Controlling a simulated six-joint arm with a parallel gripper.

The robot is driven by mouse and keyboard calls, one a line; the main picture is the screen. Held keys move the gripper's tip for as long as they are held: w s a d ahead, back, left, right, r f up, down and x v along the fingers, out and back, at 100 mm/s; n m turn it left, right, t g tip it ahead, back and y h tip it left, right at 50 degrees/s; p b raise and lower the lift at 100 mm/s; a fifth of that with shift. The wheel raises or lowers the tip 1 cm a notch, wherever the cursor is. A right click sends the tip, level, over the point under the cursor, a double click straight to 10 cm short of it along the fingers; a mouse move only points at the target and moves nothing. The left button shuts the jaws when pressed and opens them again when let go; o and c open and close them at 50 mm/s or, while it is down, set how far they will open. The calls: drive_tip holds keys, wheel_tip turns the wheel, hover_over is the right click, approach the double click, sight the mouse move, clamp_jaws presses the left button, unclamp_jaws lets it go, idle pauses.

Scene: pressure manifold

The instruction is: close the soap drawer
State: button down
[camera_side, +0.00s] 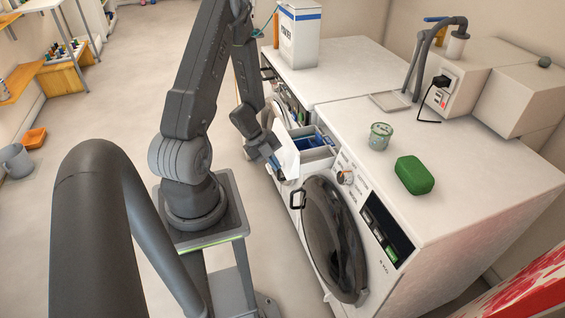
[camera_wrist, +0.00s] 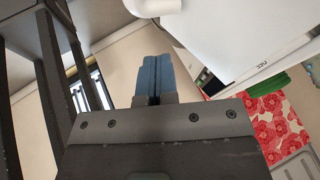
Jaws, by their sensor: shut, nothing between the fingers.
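The soap drawer (camera_side: 318,154) sticks out of the top left of the front washing machine (camera_side: 400,165) in the side view. It is open, and blue inner parts show inside it. My gripper (camera_side: 276,163) is at the drawer's white front, on its outer side. In the wrist view the blue fingertips (camera_wrist: 155,75) are pressed together with nothing between them. White surfaces fill the top and right of the wrist view, close to the fingers. I cannot tell whether the fingertips touch the drawer front.
The round door (camera_side: 335,240) with a dark handle lies below the drawer. A second machine with a white powder box (camera_side: 299,35) stands behind.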

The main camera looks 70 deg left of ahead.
sight(323, 163)
drive_tip(key=shift+w+f, duration=0.15)
drive_tip(key=shift+w, duration=0.55)
drive_tip(key=shift+w+f, duration=0.15)
drive_tip(key=shift+w, duration=0.5)
drive_tip(key=shift+w, duration=0.1)
drive_tip(key=w, duration=1.1)
drive_tip(key=shift+w, duration=0.3)
